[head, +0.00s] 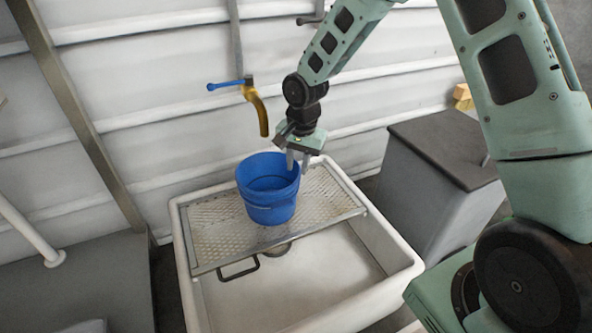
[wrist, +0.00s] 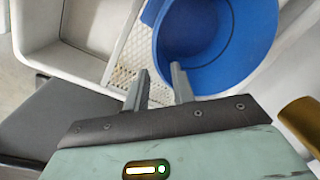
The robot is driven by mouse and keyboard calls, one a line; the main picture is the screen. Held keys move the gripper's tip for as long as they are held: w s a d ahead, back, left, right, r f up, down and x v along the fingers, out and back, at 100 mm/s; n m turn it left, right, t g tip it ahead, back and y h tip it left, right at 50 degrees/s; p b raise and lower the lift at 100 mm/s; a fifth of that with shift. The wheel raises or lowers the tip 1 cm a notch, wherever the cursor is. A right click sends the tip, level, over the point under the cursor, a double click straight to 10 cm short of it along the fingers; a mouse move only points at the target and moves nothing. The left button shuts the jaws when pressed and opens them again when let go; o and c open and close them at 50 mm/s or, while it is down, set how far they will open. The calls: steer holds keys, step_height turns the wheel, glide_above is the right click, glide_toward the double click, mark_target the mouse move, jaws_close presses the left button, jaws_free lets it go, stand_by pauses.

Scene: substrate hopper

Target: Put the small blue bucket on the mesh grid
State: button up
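The small blue bucket (head: 268,205) stands upright on the mesh grid (head: 215,232), which lies across the back part of a white sink. The bucket also fills the upper right of the wrist view (wrist: 215,45), showing its empty inside. My gripper (head: 298,165) is at the bucket's right rim, pointing down. In the wrist view my gripper (wrist: 160,75) has its two fingers apart, one over the bucket's inside and one outside its wall. A gap shows between the fingers, and I see no firm contact with the wall.
A yellow tap (head: 258,108) with a blue lever (head: 228,85) hangs from the wall behind the bucket. A grey lidded bin (head: 430,190) stands right of the white sink (head: 400,268). The sink's front part is open and empty.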

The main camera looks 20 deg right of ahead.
steer(key=s+a+r+n, duration=0.8)
steer(key=s+a+r, duration=0.25)
steer(key=s, duration=0.35)
steer(key=s+r+n, duration=0.2)
steer(key=s+n, duration=0.2)
steer(key=s, duration=0.4)
steer(key=s+a+r+n, duration=0.1)
steer(key=s+n, duration=0.3)
steer(key=s, duration=0.5)
steer(key=shift+a+r+n+g+p, duration=0.15)
steer(key=shift+r+n+g+p, duration=0.2)
steer(key=shift+r, duration=0.5)
steer(key=shift+r, duration=0.1)
step_height(320, 180, up, 43)
steer(key=p, duration=4.2)
steer(key=shift+f+p, duration=0.2)
steer(key=shift+p, duration=0.15)
